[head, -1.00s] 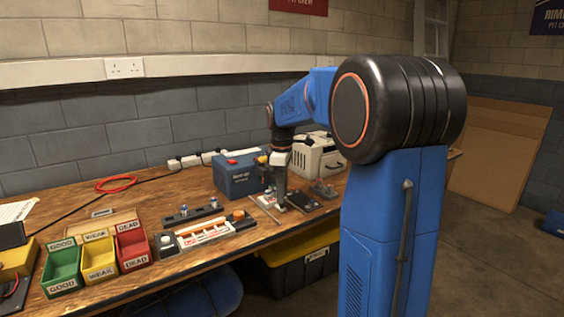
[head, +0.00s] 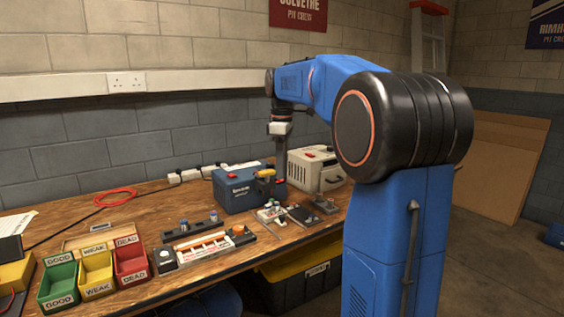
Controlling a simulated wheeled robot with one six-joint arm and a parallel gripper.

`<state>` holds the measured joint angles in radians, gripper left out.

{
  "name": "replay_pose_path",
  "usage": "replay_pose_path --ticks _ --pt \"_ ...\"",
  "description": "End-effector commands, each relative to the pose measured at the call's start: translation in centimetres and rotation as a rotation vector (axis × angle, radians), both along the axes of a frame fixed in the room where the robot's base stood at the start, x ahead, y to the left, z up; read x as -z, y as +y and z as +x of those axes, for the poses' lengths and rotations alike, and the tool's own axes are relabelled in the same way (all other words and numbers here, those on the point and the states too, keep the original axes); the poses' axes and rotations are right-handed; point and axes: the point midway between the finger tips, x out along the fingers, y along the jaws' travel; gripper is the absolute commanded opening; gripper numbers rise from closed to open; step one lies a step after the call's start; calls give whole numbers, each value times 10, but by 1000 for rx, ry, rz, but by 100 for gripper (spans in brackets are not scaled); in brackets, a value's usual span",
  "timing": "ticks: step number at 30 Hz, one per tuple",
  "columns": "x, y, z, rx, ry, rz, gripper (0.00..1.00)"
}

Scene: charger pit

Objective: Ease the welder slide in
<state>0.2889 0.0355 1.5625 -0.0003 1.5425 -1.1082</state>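A blue box with a red button (head: 236,190), perhaps the welder, stands towards the back of the bench. In front of it is a small pale fixture with little parts on it (head: 269,214). A dark flat plate (head: 300,214) lies to its right, and a grey fixture with an upright post (head: 326,205) stands further right. I cannot tell which part is the slide. My gripper (head: 281,182) points down beside the blue box's right end, above these fixtures. Its fingers are too small and dark to tell open from shut.
Green, yellow and red bins (head: 97,274) stand at the front left. A white and orange tray (head: 205,245) lies mid-bench. A yellow-handled tool (head: 265,175) is by the blue box. A white case (head: 315,167) stands behind my gripper. A black, yellow-lidded crate (head: 300,283) is below.

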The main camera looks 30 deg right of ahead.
Motion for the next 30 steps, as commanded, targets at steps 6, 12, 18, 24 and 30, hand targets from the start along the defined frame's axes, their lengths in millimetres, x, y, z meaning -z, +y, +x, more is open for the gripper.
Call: replay_pose_path --ticks 6,12,18,24,30 --pt "-16 0 0 0 0 0 26" --pt "-20 0 0 0 1 1 26" --pt "-20 0 0 0 1 1 26" --pt "-19 -2 -2 0 -5 13 37" --pt "-15 -13 -11 -2 -36 68 37"
